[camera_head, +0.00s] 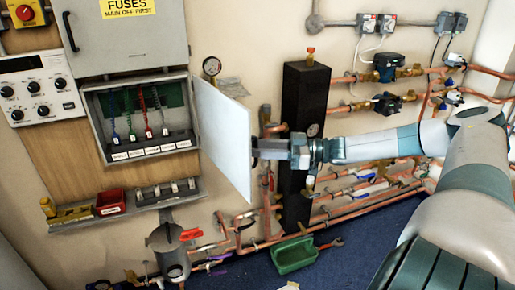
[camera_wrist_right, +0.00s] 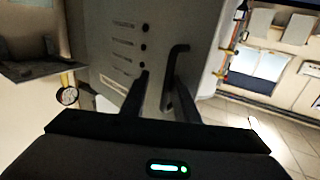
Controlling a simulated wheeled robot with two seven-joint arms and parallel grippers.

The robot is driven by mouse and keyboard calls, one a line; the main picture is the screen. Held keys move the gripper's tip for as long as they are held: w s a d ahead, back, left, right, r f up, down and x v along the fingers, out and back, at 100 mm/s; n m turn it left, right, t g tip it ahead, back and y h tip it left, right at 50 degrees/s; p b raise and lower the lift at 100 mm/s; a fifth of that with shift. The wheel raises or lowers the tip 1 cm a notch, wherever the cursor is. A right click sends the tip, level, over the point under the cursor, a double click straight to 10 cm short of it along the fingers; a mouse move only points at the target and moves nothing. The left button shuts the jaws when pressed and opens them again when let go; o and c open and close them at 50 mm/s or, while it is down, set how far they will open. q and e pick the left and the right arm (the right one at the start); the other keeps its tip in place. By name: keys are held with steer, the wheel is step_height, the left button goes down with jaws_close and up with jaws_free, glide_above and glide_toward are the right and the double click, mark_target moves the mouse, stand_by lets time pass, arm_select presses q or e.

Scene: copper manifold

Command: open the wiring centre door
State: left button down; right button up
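The wiring centre (camera_head: 138,118) is a grey box on the wall, with coloured wires and a row of labelled white blocks inside. Its pale door (camera_head: 222,138) is hinged on the right and stands swung well out. My right gripper (camera_head: 259,148) is at the door's outer face, on its right side. In the right wrist view the door face (camera_wrist_right: 115,45) shows slots, dark dots and a dark bar handle (camera_wrist_right: 180,50). The fingers of my right gripper (camera_wrist_right: 163,88) are apart, with the handle's lower part between them; contact is unclear. My left gripper is out of view.
A grey fuse cabinet (camera_head: 130,40) is above the box and a shelf (camera_head: 142,202) with a red tray (camera_head: 110,201) below. A black column (camera_head: 304,105) and copper pipes stand right of the door. A green tray (camera_head: 294,255) lies on the blue floor.

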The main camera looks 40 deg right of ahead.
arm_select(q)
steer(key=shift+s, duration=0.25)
arm_select(e)
steer(key=shift+s+d+f, duration=0.1)
steer(key=shift+f, duration=0.1)
